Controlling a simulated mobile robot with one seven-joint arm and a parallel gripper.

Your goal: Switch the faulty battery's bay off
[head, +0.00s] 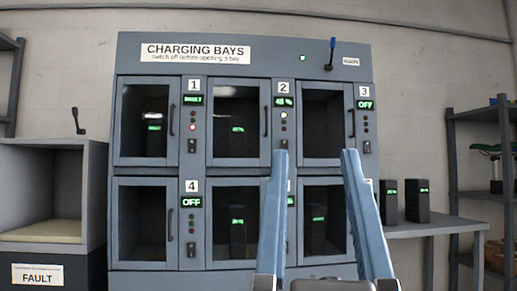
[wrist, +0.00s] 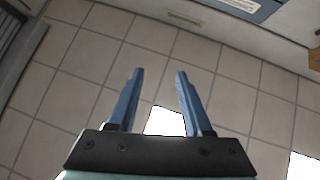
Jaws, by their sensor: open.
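The grey charging cabinet (head: 260,69) stands ahead in the head view, with numbered glass-door bays. The bay 1 display (head: 193,100) shows small green text, perhaps "FAULT", with a lit reddish-white lamp (head: 192,127) below. The bay 1 switch (head: 192,146) is under that lamp. A dark battery with a green readout (head: 154,128) is behind the bay 1 door. Bay 2's display (head: 284,101) shows a number; bays 3 and 4 read OFF. My gripper (head: 315,152) is open and empty in front of the cabinet, partly hiding the lower middle and right panels. It also shows in the wrist view (wrist: 159,72), above floor tiles.
A lever with a blue handle (head: 331,52) is on the cabinet's top right. A fault quarantine box (head: 38,275) stands at left under an open compartment. Two batteries (head: 417,201) sit on a side table (head: 432,228) at right. Shelving (head: 480,195) stands farther right.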

